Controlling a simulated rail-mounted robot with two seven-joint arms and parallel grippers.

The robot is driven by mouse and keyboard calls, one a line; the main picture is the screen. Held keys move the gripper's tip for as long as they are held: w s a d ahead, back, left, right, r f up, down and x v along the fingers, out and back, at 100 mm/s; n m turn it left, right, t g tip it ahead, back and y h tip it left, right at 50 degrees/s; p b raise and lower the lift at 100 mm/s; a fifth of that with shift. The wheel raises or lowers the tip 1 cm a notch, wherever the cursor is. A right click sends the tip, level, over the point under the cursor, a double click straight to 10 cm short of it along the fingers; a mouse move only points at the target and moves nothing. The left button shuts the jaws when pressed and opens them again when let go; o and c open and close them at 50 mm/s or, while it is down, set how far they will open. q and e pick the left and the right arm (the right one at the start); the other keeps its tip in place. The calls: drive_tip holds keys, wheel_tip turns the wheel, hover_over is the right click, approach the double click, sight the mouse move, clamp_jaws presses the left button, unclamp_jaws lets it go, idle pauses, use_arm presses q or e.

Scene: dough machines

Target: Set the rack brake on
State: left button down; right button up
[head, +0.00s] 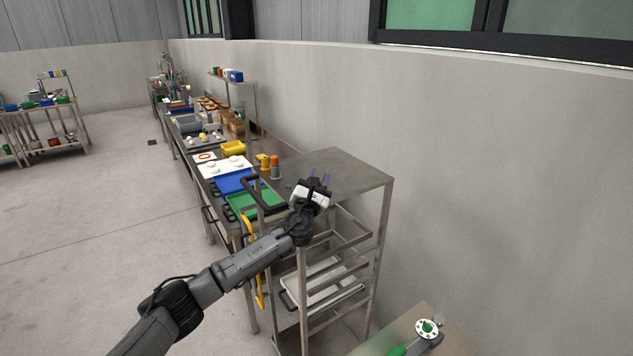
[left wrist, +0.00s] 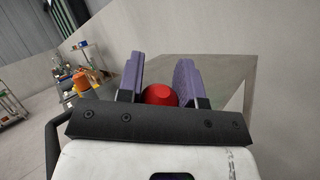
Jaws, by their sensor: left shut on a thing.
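The steel rack (head: 350,172) stands against the wall right of the long bench, with a flat top and open tray rails below. My left gripper (head: 318,180) reaches over the near edge of the rack top. The left wrist view shows its two purple fingers (left wrist: 158,82) closed around the sides of a round red knob (left wrist: 160,95). The knob is hidden behind the gripper in the head view. The mount below the knob is hidden, so I cannot tell the brake's position. My right gripper is not in view.
A pale tray (head: 322,287) sits low in the rack. The bench to the left holds a green tray (head: 262,202), a blue tray (head: 232,182) and small containers. A small table (head: 385,340) stands at bottom right. Open floor (head: 90,230) lies to the left.

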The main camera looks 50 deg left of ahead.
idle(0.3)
use_arm(q)
drive_tip(key=c, duration=0.8)
unclamp_jaws()
drive_tip(key=v, duration=1.3)
drive_tip(key=shift+s+d+f+b, duration=0.1)
drive_tip(key=shift+s+d+b, duration=0.15)
drive_tip(key=shift+s+b, duration=0.1)
drive_tip(key=shift+c, duration=0.3)
